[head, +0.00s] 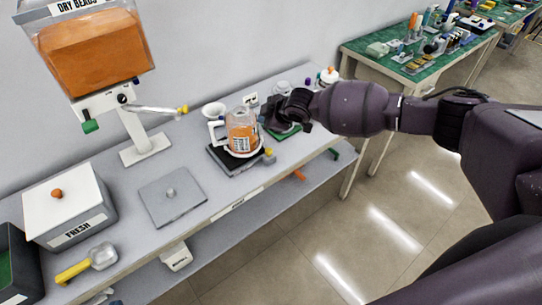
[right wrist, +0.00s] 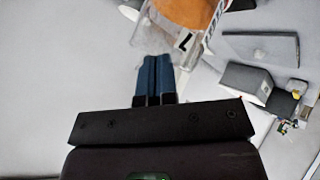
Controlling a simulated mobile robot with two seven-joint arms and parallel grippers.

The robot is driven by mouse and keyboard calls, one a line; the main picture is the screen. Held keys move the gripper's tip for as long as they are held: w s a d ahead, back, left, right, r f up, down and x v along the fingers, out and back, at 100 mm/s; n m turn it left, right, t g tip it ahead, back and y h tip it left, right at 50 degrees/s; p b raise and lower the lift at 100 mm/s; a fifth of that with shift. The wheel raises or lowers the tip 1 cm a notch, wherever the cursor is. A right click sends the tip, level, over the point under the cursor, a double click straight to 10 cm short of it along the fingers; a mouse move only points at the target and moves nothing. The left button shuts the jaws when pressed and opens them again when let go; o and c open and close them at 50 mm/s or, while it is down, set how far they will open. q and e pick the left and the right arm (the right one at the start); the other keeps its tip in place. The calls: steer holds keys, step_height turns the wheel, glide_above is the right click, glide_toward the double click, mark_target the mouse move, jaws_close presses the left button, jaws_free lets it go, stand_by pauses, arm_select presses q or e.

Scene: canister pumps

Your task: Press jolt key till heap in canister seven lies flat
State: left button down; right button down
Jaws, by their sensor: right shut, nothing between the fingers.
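A clear canister (head: 241,138) partly filled with orange beads stands on a dark base (head: 226,163) on the bench, with a white ring around it. In the right wrist view the canister (right wrist: 188,42) shows a 7 on its side and orange beads inside. I cannot tell the shape of the heap's top. My right gripper (head: 268,119) is just right of the canister; its blue fingers (right wrist: 157,62) are shut together and empty. A green piece (head: 284,134) lies below the gripper, partly hidden. I cannot make out which part is the jolt key. My left gripper is out of view.
The dry beads hopper (head: 95,55) hangs at the upper left on a white stand (head: 145,148). A grey plate (head: 172,196), the FRESH box (head: 70,205) and a yellow-handled scoop (head: 88,263) lie left. A green-topped table (head: 400,58) stands behind right.

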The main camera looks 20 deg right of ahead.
steer(key=shift+s+d+f, duration=0.25)
steer(key=shift+s+f, duration=0.1)
steer(key=shift+s, duration=0.1)
steer(key=shift+w, duration=0.1)
steer(key=shift+f, duration=0.15)
steer(key=b, duration=0.6)
glide_above(268, 151)
step_height(268, 151, down, 8)
steer(key=shift+r, duration=0.25)
steer(key=shift+f, duration=0.55)
